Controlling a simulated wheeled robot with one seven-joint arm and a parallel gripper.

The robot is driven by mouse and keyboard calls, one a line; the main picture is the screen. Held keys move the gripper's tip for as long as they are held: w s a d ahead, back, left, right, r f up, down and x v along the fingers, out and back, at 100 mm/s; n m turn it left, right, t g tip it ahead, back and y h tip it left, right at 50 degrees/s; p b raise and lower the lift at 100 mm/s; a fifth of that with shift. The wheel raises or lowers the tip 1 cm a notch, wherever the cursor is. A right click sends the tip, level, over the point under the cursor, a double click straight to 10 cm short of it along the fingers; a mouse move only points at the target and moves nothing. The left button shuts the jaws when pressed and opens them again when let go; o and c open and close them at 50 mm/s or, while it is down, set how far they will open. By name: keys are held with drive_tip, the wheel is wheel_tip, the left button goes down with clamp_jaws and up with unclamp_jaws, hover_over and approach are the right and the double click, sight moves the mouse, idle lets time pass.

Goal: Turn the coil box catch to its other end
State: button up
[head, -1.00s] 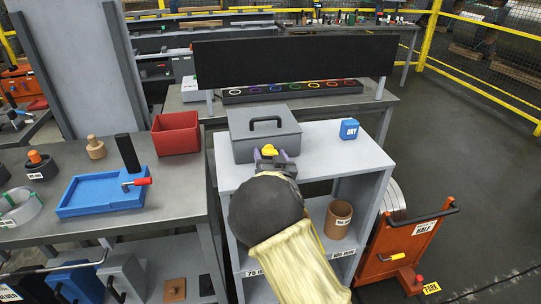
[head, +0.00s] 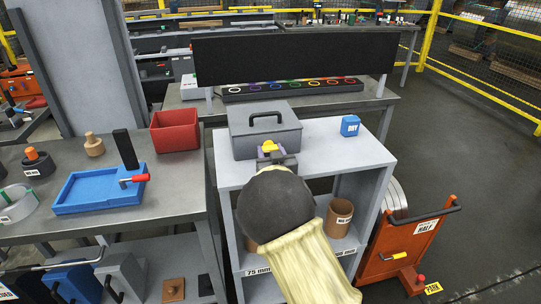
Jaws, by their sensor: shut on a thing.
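The coil box (head: 265,133) is a grey lidded box with a black handle on top, standing on the grey shelf unit. Its yellow catch (head: 270,146) shows at the front face of the box. My dark round wrist and pale sleeved arm hide the lower front of the shelf unit.
A blue box (head: 350,126) labelled DRY stands right of the coil box on the shelf top (head: 340,155). A red bin (head: 175,130) and a blue tray (head: 95,195) are on the left bench. An orange cart (head: 410,245) stands at the right.

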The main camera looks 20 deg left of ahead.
drive_tip(key=o, duration=1)
drive_tip(key=b+v, duration=0.2)
drive_tip(key=v, duration=1.5)
drive_tip(key=shift+s+d, duration=0.15)
drive_tip(key=shift+d, duration=0.05)
drive_tip(key=shift+f, duration=0.1)
